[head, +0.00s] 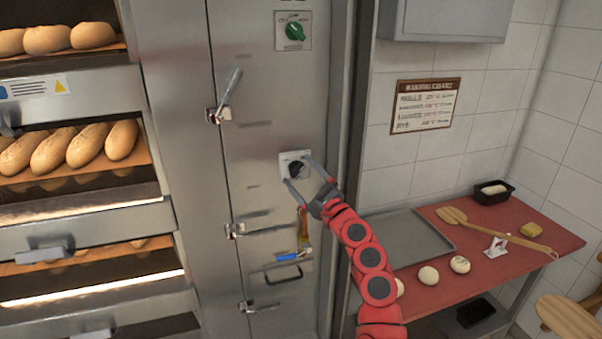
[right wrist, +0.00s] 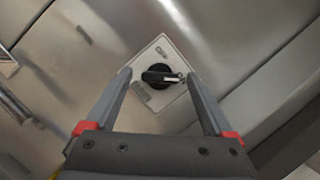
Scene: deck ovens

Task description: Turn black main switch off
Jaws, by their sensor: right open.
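The black main switch (head: 297,168) is a round knob on a pale square plate (head: 284,158) on the steel cabinet door. In the right wrist view the black switch (right wrist: 158,77) shows a raised bar handle lying nearly level in the picture, on its tilted plate (right wrist: 171,49). My right gripper (head: 298,172) is open, its two fingers reaching to either side of the switch. In the right wrist view the fingers of my right gripper (right wrist: 160,85) stand apart with the switch between them, and I see no clear contact. My left gripper is not in view.
A green rotary switch (head: 294,31) is above on the same door. Latches (head: 222,110) line the door's left edge, and a drawer-like handle (head: 284,276) is below. Ovens with loaves (head: 85,146) are left. A red table (head: 480,268) with a tray (head: 412,240) is right.

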